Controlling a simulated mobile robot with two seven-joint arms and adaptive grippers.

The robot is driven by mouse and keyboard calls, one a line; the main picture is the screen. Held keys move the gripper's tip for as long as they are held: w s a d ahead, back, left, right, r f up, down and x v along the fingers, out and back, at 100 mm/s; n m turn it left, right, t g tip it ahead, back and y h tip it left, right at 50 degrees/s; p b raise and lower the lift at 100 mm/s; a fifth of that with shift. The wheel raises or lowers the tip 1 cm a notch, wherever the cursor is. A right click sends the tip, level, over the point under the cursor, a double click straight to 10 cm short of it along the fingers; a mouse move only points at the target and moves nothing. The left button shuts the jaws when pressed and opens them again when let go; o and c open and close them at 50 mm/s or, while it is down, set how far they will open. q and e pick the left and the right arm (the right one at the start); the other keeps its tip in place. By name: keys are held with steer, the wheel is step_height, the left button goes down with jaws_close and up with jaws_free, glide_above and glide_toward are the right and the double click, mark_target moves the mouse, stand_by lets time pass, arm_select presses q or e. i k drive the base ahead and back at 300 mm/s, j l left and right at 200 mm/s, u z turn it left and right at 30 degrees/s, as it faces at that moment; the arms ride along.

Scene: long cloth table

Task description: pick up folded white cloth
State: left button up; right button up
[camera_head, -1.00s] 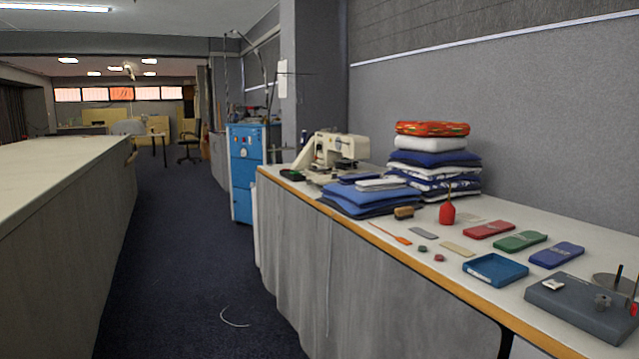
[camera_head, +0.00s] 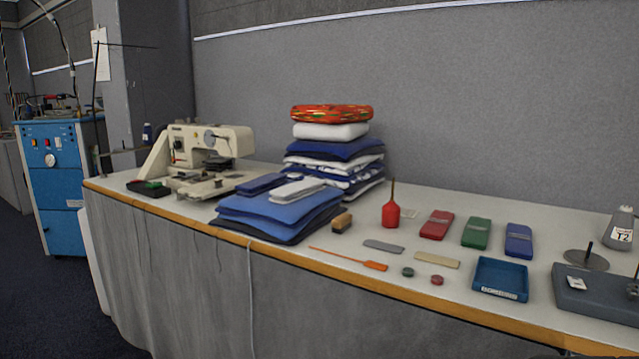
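A small folded white cloth (camera_head: 297,189) lies on top of a low stack of folded blue cloths (camera_head: 278,212), beside a dark blue folded piece (camera_head: 260,184). A second, thicker white folded piece (camera_head: 331,132) sits high in the taller pile behind, just under an orange-red patterned one (camera_head: 331,113). I cannot tell from the view alone which white piece the task means. Neither of my grippers shows in the head view.
The long table (camera_head: 460,291) holds a sewing machine (camera_head: 198,155) left of the stacks. To the right are a brush (camera_head: 342,222), a red oil bottle (camera_head: 391,214), red, green and blue cases, a blue tray (camera_head: 500,279) and a grey device (camera_head: 600,296). A blue cabinet (camera_head: 58,190) stands at left.

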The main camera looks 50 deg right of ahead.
mark_target(288, 194)
steer(key=i+z, duration=0.3)
steer(key=z, duration=0.2)
steer(key=i+j+z, duration=0.1)
steer(key=i+z, duration=0.2)
steer(key=z, duration=0.2)
steer(key=i+j+z, duration=0.25)
steer(key=z, duration=0.25)
